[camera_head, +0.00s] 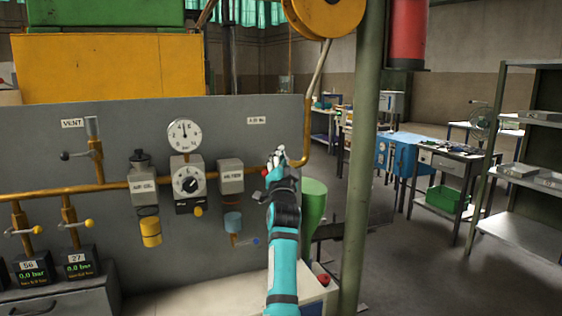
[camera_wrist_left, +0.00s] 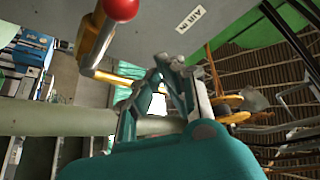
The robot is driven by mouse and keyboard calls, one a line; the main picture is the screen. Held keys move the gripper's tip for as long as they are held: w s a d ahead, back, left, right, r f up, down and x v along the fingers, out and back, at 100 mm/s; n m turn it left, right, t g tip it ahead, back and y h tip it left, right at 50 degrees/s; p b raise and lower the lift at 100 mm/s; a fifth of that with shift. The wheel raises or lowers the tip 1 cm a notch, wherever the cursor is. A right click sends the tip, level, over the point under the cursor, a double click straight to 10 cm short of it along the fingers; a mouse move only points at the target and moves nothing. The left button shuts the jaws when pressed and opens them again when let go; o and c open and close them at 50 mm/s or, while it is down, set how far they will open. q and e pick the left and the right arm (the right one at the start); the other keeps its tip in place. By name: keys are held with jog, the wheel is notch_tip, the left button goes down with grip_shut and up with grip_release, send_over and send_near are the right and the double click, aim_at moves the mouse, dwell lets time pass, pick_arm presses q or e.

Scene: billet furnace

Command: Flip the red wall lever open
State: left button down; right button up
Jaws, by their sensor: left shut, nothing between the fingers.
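The red ball knob (camera_wrist_left: 121,9) of the wall lever shows at the top edge of the left wrist view, close to a brass pipe fitting on the grey panel. In the head view only a little of the red knob (camera_head: 265,173) shows, just left of my left gripper (camera_head: 278,157). The gripper and forearm hide most of the lever. My left gripper, also in the left wrist view (camera_wrist_left: 168,68), is shut and empty. It is beside the knob, with a visible gap in the wrist view. My right gripper is in neither view.
The grey panel (camera_head: 90,130) carries a pressure gauge (camera_head: 184,134), a filter (camera_head: 230,176), brass pipes and yellow-handled valves. A green post (camera_head: 364,160) stands right of my left arm. A green cylinder (camera_head: 312,205) is behind the arm. Tables stand farther right.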

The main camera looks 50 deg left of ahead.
pick_arm(q)
jog(key=s+d+f+b, duration=0.3)
jog(key=d+f, duration=0.2)
jog(key=d, duration=0.3)
jog(key=shift+s, duration=0.15)
